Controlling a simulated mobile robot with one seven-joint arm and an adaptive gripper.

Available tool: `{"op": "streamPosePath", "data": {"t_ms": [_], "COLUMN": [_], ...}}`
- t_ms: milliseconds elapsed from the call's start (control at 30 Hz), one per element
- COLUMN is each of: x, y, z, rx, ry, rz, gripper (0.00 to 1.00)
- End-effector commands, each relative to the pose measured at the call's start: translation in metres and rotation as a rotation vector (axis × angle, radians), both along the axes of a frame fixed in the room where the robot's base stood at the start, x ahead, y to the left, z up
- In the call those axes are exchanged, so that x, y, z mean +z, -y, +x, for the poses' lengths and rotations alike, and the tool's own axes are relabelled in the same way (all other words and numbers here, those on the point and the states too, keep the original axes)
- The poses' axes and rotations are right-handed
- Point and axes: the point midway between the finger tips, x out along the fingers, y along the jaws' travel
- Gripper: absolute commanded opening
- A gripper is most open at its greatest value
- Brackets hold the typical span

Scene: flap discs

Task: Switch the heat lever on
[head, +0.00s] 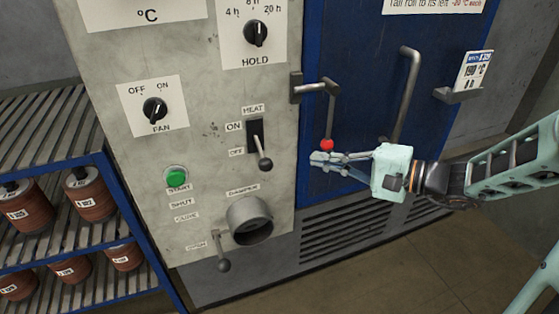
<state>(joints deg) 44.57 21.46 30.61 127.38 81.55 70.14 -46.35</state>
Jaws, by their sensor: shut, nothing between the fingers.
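The heat lever (263,150) is on the grey control panel, under a HEAT label. Its dark slot has ON beside the top and OFF beside the bottom. The lever's ball end (265,164) hangs low, level with or just below OFF. My gripper (313,160) is to the right of the lever, in front of the blue door, with its fingers pointing left toward the panel. The fingers are shut and empty. A gap shows between the fingertips and the lever in the picture.
A door latch with a red knob (327,144) hangs just above my fingers. The fan knob (155,108), green start button (176,176) and damper pipe (250,220) with its handle (222,263) surround the lever. A rack (138,228) with brown rolls stands left. A door handle (408,95) is at right.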

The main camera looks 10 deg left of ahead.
Motion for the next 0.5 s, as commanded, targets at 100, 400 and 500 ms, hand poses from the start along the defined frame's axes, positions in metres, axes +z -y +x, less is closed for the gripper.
{"op": "streamPosePath", "data": {"t_ms": [100,400,500], "x": [-0.001,-0.01,-0.014], "y": [-0.002,-0.042,-0.063], "z": [0.001,0.014,0.022], "rx": [0.001,0.005,0.007], "ry": [0.0,0.002,0.002], "rz": [-0.001,0.0,-0.001], "gripper": [0.0,0.0,0.0]}}
